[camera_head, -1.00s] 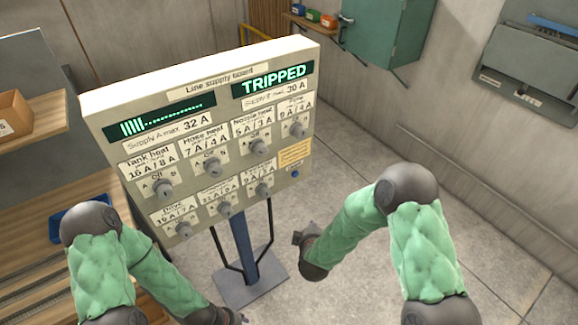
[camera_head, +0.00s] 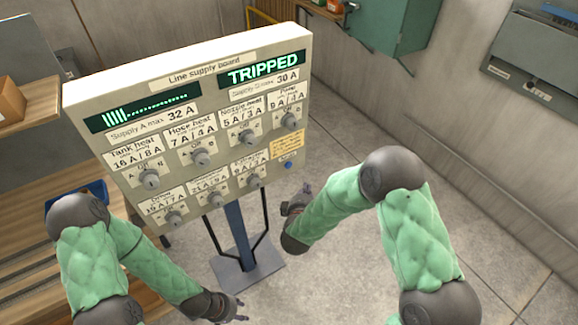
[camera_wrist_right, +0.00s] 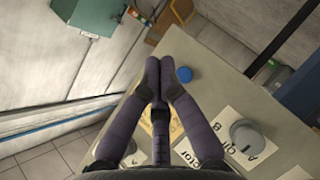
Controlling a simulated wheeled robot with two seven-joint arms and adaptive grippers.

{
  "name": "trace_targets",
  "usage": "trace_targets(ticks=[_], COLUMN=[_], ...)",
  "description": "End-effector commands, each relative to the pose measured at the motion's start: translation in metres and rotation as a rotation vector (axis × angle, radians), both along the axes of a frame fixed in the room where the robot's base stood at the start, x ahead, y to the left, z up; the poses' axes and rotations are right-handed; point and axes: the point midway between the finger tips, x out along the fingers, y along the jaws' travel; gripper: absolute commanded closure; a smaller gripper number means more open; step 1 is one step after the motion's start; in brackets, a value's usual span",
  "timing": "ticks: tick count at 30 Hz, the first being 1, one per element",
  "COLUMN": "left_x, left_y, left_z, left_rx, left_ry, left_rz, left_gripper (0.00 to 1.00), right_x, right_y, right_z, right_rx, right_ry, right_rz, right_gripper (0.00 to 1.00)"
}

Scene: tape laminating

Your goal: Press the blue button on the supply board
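The supply board (camera_head: 75,92) stands tilted in the head view, with a lit "TRIPPED" display (camera_head: 262,69) at its upper right. The blue button (camera_head: 288,165) is at its lower right, below a yellow label; it also shows in the right wrist view (camera_wrist_right: 184,75). My right gripper (camera_head: 304,192) is just below and right of the button in the head view. In the wrist view its fingertips (camera_wrist_right: 162,66) are close together and empty, left of the button; contact is not visible. My left gripper (camera_head: 241,308) is low, below the board; its finger gap is unclear.
Several grey knobs (camera_head: 249,137) stick out of the board's face. The board stands on a post (camera_head: 236,240) with a floor plate. A wooden shelf unit (camera_head: 40,170) is at left, a green cabinet (camera_head: 390,25) at the back. The floor at right is clear.

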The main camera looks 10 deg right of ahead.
Motion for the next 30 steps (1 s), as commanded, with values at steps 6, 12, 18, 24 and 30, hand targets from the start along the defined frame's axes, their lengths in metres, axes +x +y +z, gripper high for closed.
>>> trace_targets(ticks=[6, 12, 18, 24, 30], left_x=[0.0, 0.0, 0.0, 0.0, 0.0], left_y=[0.0, 0.0, 0.0, 0.0, 0.0], left_z=[-0.006, -0.011, -0.008, -0.008, -0.008], left_rx=[0.0, 0.0, 0.0, 0.0, 0.0], left_ry=[0.0, 0.0, 0.0, 0.0, 0.0], left_rz=[0.0, 0.0, 0.0, 0.0, 0.0], left_gripper=[0.6, 0.6, 0.6, 0.6, 0.6], right_x=[0.025, 0.048, 0.066, 0.073, 0.074], right_y=[0.01, 0.018, 0.024, 0.027, 0.027], right_z=[-0.001, -0.002, 0.0, 0.0, 0.0], right_rx=[0.001, 0.0, 0.001, 0.0, 0.0], right_ry=[-0.001, 0.0, -0.001, 0.0, 0.001], right_rz=[0.001, 0.001, 0.001, 0.0, 0.0], right_gripper=[1.0, 1.0, 1.0, 1.0, 1.0])
